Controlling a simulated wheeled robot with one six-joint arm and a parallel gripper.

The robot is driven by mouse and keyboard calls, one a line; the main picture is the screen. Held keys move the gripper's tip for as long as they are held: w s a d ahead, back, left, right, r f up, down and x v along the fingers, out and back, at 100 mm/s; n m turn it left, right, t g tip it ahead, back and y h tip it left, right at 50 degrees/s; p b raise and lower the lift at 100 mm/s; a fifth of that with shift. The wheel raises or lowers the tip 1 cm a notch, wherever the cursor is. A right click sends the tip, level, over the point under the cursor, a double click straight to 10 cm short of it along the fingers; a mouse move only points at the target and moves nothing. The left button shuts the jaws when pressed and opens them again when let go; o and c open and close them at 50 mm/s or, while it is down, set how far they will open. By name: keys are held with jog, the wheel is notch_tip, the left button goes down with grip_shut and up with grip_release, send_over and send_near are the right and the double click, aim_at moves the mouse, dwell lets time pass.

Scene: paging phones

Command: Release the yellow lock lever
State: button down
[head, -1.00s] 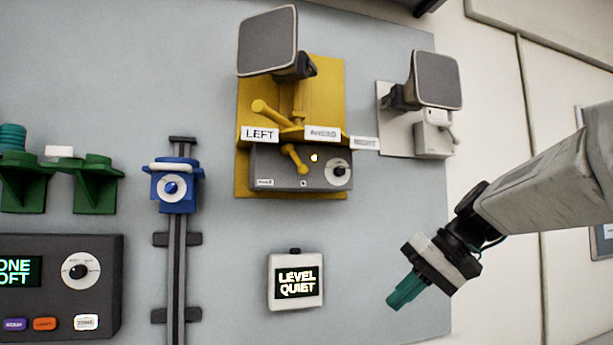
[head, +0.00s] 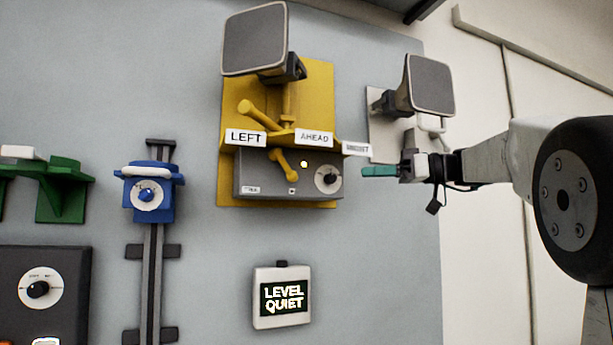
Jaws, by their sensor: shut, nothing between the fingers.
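The yellow station (head: 228,180) has a yellow backplate, a grey speaker panel (head: 254,38) on top and a dark grey control box (head: 250,178) below. One yellow lever (head: 258,114) sticks out at upper left above the LEFT label (head: 246,138). A second yellow lever (head: 284,164) hangs tilted on the control box's front. I cannot tell which one is the lock lever. My gripper (head: 364,171), with teal fingers, is shut and empty. In the picture it points left, just right of the control box. I see no contact with either lever.
A white unit with a grey panel (head: 430,84) is behind and above my gripper. A blue slider (head: 150,192) on a rail stands at left. A small display (head: 282,298) reads LEVEL QUIET. Green brackets (head: 62,190) are far left. The board between display and gripper is bare.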

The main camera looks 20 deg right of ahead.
send_near(284, 165)
jog(key=w, duration=0.1)
jog(key=w+a+f, duration=0.2)
jog(key=shift+w+a+f, duration=0.15)
jog(key=shift+w, duration=0.25)
